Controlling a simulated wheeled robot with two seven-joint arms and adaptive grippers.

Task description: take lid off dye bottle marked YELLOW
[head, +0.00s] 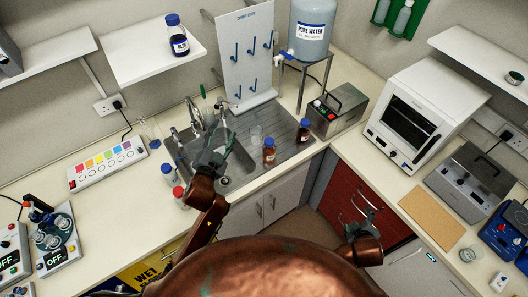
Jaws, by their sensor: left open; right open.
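No label reading YELLOW can be made out. A dark bottle with a blue cap and white label (177,35) stands on the upper left wall shelf; its word is too small to read surely. Two amber bottles with blue caps stand by the sink, one at its front edge (269,152) and one further right (304,130). A small blue-capped bottle (168,173) and a red-capped one (179,195) stand left of the sink. My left gripper (219,150) is open and empty over the sink. My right gripper (366,203) is open and empty before the red drawers.
The sink (237,163) has a tap (195,115) behind it and a glass beaker (256,134) beside the basin. A pegboard (244,55) and PURE WATER tank (312,32) stand behind. A white oven (415,112) is at right. The counter left of the sink has free room.

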